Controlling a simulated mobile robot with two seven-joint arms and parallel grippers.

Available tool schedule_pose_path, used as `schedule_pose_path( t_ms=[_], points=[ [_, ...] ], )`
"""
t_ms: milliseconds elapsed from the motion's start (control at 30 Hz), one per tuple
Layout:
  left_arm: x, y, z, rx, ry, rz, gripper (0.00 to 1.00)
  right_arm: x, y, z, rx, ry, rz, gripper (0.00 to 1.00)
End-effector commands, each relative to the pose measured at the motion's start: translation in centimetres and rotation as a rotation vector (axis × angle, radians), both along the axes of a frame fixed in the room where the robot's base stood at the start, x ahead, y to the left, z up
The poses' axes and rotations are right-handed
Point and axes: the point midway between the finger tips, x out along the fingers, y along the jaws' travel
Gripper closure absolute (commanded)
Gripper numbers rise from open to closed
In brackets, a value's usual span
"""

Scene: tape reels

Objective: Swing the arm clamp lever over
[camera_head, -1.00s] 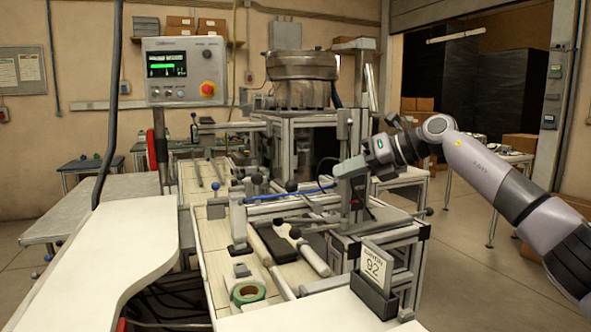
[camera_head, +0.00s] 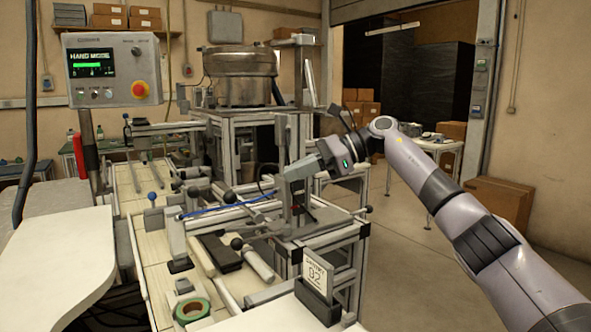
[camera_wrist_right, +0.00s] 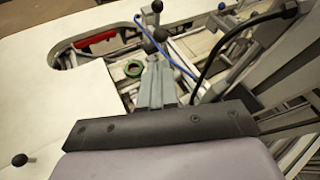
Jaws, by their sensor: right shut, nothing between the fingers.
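Several levers with dark ball knobs stand on the metal bench machine (camera_head: 300,245). One knob (camera_head: 229,197) is just left of my right gripper, another knob (camera_head: 237,243) is lower and nearer. I cannot tell which one is the arm clamp lever. Parts behind the gripper are hidden. My left gripper is not in view.
A control panel (camera_head: 111,69) reads "HAND MODE". A steel bowl (camera_head: 241,76) stands behind. A green tape reel (camera_head: 192,311) lies at the front, beside a sign (camera_head: 315,278) in a dark holder. A blue hose (camera_head: 228,206) crosses the machine. A white worktop (camera_head: 55,265) is at left.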

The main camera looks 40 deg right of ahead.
Motion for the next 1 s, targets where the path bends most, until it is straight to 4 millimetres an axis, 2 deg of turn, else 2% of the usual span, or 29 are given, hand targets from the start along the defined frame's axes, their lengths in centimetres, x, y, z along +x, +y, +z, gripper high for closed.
schedule_pose_path(
  t_ms=[200, 433, 667, 1000],
  points=[
    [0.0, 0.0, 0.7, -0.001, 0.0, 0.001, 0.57, 2.5, 3.9, -1.7, 0.001, 0.002, 0.003, 1.0],
    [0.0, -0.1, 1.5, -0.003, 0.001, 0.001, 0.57, 4.5, 6.9, -3.2, 0.002, 0.002, 0.0, 1.0],
    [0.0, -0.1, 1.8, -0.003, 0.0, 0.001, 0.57, 5.3, 8.0, -3.9, 0.0, 0.0, -0.001, 1.0],
    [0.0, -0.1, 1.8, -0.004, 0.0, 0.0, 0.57, 5.4, 8.1, -4.0, 0.0, 0.0, -0.001, 1.0]
  ],
)
